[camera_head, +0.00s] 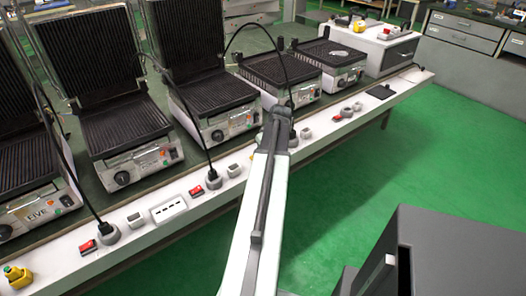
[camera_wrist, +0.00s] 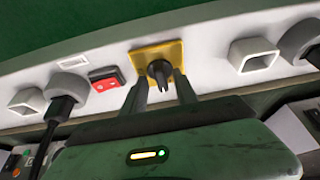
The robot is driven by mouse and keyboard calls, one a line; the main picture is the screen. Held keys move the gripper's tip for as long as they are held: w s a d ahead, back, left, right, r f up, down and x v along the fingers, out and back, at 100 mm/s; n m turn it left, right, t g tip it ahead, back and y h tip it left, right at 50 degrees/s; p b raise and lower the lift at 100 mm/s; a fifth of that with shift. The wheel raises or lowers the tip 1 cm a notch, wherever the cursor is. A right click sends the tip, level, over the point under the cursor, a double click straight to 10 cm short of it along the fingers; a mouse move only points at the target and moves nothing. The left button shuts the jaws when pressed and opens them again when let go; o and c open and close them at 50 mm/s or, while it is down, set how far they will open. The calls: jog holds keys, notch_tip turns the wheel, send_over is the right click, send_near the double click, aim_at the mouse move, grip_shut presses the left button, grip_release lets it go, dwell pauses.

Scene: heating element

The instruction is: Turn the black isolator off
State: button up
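The black isolator (camera_wrist: 160,72) is a black rotary knob on a square yellow plate (camera_wrist: 145,58), set in the white rail. In the wrist view it sits right in front of my gripper (camera_wrist: 160,88). One dark finger is on each side of the knob, apart from each other. The fingers are close to the knob; I cannot tell whether they touch it. In the head view my gripper (camera_head: 281,112) is over the rail beside the grills, and my arm hides the isolator there.
The white rail (camera_wrist: 215,50) also carries a red switch (camera_wrist: 106,77), square grey sockets (camera_wrist: 253,54) and round plugs with black cables (camera_wrist: 66,92). Several contact grills (camera_head: 215,105) stand behind the rail. A yellow knob (camera_head: 17,275) is at the rail's near left. Green floor (camera_head: 430,160) is free at right.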

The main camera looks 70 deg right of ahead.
jog(key=shift+r, duration=0.15)
jog(key=shift+a+r+p, duration=0.1)
jog(key=shift+r+p, duration=0.2)
jog(key=shift+p, duration=0.15)
jog(key=p+v, duration=0.6)
jog(key=v, duration=0.1)
jog(key=shift+f, duration=0.1)
